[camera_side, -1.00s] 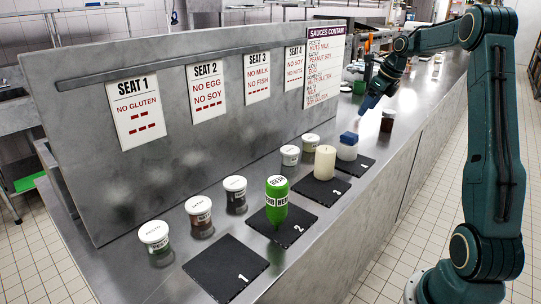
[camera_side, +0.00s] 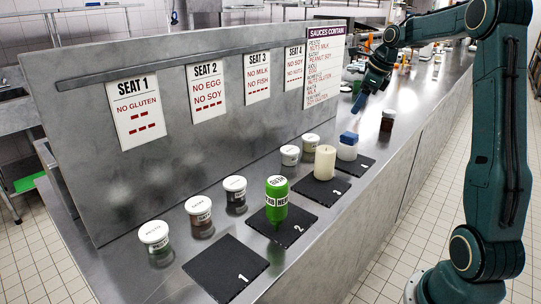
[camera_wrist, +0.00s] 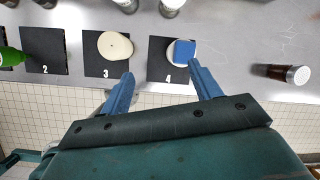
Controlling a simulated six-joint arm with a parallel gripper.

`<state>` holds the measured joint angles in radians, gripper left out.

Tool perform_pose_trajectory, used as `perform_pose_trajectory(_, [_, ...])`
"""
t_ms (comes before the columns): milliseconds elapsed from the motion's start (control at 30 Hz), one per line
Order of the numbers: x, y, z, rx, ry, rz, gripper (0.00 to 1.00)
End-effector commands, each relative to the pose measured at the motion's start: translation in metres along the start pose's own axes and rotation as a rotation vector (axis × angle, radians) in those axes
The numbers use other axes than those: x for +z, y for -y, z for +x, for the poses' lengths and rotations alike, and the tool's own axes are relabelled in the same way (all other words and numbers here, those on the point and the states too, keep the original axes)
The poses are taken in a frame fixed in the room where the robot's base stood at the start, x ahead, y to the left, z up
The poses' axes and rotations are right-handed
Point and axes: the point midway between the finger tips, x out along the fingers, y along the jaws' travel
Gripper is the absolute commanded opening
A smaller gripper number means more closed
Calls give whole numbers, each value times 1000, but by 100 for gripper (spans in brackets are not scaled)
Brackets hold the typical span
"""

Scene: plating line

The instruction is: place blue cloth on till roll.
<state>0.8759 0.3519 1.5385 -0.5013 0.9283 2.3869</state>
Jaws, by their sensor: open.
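The blue cloth (camera_side: 349,137) is a small folded square. It lies on top of a pale, short roll-like thing (camera_side: 347,152), which I take to be the till roll, on the black mat marked 4. In the wrist view the cloth (camera_wrist: 184,51) covers most of the roll's top, and a pale edge of the roll (camera_wrist: 171,59) shows at the left. My gripper (camera_side: 357,106) is open and empty, above the counter and clear of the cloth. In the wrist view its blue fingers (camera_wrist: 160,70) are spread wide.
A cream cylinder (camera_side: 325,164) stands on mat 3, beside the roll. A green bottle (camera_side: 277,203) stands on mat 2; mat 1 (camera_side: 225,270) is bare. Several lidded jars line the panel (camera_side: 190,110). A dark jar (camera_side: 387,121) stands beyond mat 4.

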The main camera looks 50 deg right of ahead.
Motion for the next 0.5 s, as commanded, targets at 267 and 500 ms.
perform_pose_trajectory(267, [39, -84, -32, -11, 0, -501, 63])
perform_pose_trajectory(500, [49, -157, -55, -21, 1, -942, 63])
